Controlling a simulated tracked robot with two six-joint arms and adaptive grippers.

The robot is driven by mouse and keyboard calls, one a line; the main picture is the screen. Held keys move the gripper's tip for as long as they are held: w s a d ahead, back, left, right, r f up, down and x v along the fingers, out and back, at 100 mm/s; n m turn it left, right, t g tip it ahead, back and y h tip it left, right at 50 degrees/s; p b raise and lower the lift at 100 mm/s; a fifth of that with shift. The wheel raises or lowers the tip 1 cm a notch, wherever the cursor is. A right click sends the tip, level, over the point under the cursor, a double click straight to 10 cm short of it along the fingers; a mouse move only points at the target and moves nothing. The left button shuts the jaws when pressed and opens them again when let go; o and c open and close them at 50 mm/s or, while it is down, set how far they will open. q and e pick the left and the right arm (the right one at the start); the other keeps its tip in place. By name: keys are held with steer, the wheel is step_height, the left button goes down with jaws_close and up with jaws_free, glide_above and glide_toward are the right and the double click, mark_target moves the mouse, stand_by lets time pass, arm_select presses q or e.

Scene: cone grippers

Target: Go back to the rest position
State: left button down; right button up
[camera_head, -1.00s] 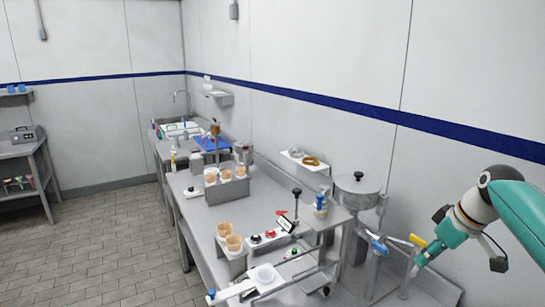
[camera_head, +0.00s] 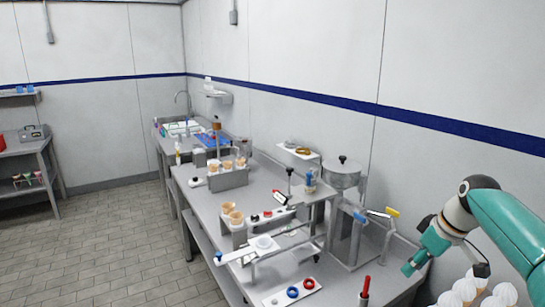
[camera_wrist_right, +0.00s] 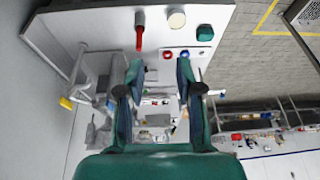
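My right arm comes in from the right edge in the head view, teal with a dark wrist joint. Its gripper (camera_head: 412,266) hangs above the right end of the steel worktable, pointing down and left. The right wrist view shows the two teal fingers of this gripper (camera_wrist_right: 158,72) spread apart, with nothing between them. Table items show through the gap, well beyond the fingertips. My left arm and gripper are in neither view.
The steel worktable (camera_head: 225,205) carries cone holders with tan cones (camera_head: 232,213), a machine with a hopper (camera_head: 343,173) and a white plate with blue and red rings (camera_head: 292,292). White swirled tops (camera_head: 478,290) stand below my arm. Tiled floor at left is clear.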

steer(key=s+a+f+g, duration=0.2)
steer(key=s+a+f, duration=0.15)
steer(key=f, duration=0.55)
steer(key=s+a+f+g+y, duration=0.1)
steer(key=s+a+f+g, duration=0.2)
steer(key=f, duration=0.6)
steer(key=s+a+f, duration=0.3)
steer(key=a+f, duration=0.1)
steer(key=f, duration=0.5)
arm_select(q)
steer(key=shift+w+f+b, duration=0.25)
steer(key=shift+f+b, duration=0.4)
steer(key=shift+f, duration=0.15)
arm_select(e)
steer(key=s+a+f+m+t, duration=0.1)
steer(key=s+a+f+m, duration=0.3)
steer(key=s+f, duration=0.3)
steer(key=s+a+f+m+t, duration=0.1)
steer(key=s+a+f+m, duration=0.3)
steer(key=s, duration=0.9)
steer(key=shift+a+f+y, duration=0.3)
steer(key=shift+a+f, duration=0.6)
steer(key=shift+f, duration=1)
